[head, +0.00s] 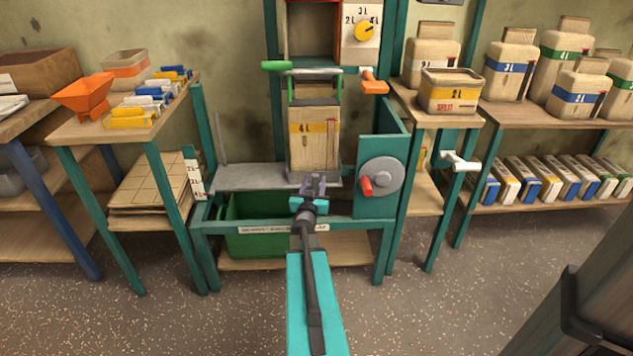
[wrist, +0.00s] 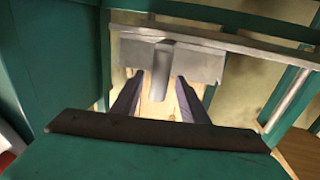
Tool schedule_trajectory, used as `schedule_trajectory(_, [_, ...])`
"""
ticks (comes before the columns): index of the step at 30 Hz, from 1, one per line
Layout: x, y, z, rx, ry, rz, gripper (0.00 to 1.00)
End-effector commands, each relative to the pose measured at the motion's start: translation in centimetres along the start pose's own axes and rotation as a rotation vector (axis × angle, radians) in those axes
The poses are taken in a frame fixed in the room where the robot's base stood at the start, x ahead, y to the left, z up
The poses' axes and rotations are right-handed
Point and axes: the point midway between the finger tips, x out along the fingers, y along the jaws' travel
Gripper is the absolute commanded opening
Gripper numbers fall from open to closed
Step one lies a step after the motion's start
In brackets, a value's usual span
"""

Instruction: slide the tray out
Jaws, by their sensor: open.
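The grey metal tray (head: 250,177) lies flat across the teal frame. A tan bucket with a yellow band marked 4L (head: 314,150) stands upright on its right part. My gripper (head: 314,180) is at the tray's front edge, in front of the bucket. In the wrist view a grey metal piece (wrist: 200,68), which looks like the tray's edge, has a short tab (wrist: 162,70) hanging from it. The two dark purple fingers (wrist: 158,88) are apart on either side of the tab. I cannot tell whether they touch it.
A green bin (head: 250,240) sits below the tray in the frame. Tables with packets (head: 150,105) and buckets (head: 508,65) flank the frame. The floor in front is clear.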

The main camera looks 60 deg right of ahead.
Motion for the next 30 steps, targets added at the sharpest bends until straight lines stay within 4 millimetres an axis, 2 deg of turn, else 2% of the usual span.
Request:
schedule_trajectory(6, [1.2, 0.0, 0.0, 0.000, 0.001, 0.001, 0.40])
schedule_trajectory(17, [1.3, 0.0, 0.0, 0.000, 0.000, 0.001, 0.40])
schedule_trajectory(24, [1.3, 0.0, 0.0, 0.000, 0.000, 0.000, 0.00])
schedule_trajectory(27, [1.3, 0.0, 0.0, 0.000, 0.000, 0.000, 0.00])
schedule_trajectory(28, [2.6, 0.6, 0.1, 0.000, 0.001, 0.004, 0.00])
schedule_trajectory(30, [1.8, 0.3, -0.1, 0.000, 0.001, 0.002, 0.00])
